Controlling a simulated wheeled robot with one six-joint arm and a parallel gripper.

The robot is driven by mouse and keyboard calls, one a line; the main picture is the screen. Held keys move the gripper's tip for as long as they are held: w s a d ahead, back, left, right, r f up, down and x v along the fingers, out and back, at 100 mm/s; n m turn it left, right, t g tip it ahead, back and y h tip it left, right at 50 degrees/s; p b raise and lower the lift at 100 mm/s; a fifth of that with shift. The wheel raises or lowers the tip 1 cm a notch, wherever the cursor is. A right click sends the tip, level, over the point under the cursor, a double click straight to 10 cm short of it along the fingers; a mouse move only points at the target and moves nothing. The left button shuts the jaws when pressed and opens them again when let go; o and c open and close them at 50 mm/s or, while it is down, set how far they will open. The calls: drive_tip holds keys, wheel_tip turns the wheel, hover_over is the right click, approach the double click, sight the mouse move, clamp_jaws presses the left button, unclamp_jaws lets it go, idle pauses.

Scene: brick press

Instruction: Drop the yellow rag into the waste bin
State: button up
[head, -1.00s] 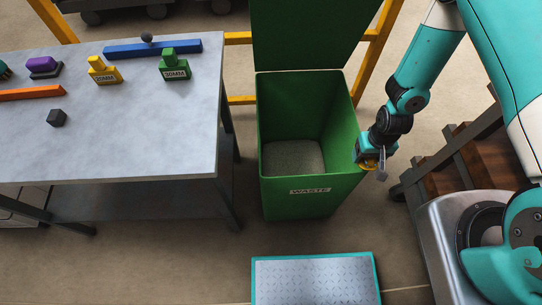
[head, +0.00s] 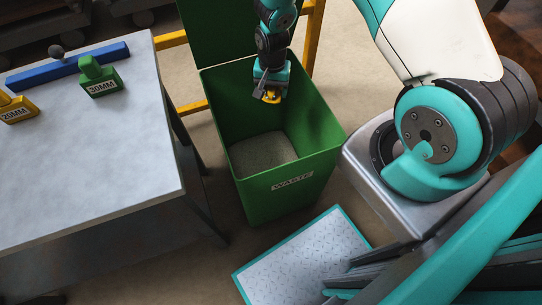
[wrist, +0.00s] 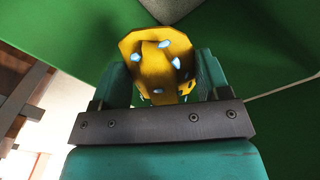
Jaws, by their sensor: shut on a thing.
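The yellow rag (wrist: 158,62), with pale blue spots, is held between the two fingers of my gripper (wrist: 160,75) in the wrist view. In the head view the rag (head: 271,97) shows as a small yellow patch below my gripper (head: 268,88). The gripper is over the open mouth of the green waste bin (head: 290,196), toward its back side. The bin's lid stands open behind it, and its label reads WASTE. The bin's grey floor shows.
A grey table (head: 110,160) stands left of the bin, with a green 30MM block (head: 98,78), a yellow 20MM block (head: 17,110) and a blue bar (head: 75,64). A teal-edged plate (head: 300,255) lies on the floor in front. A yellow frame (head: 312,40) stands behind the bin.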

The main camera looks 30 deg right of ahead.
wheel_tip(320, 180, down, 5)
drive_tip(key=b, duration=0.3)
drive_tip(key=shift+f+b, duration=0.15)
drive_tip(key=shift+b, duration=0.2)
drive_tip(key=o, duration=1.1)
wheel_tip(320, 180, up, 18)
drive_tip(key=shift+s+f+p, duration=0.1)
drive_tip(key=shift+f+p, duration=0.1)
drive_tip(key=shift+p, duration=0.4)
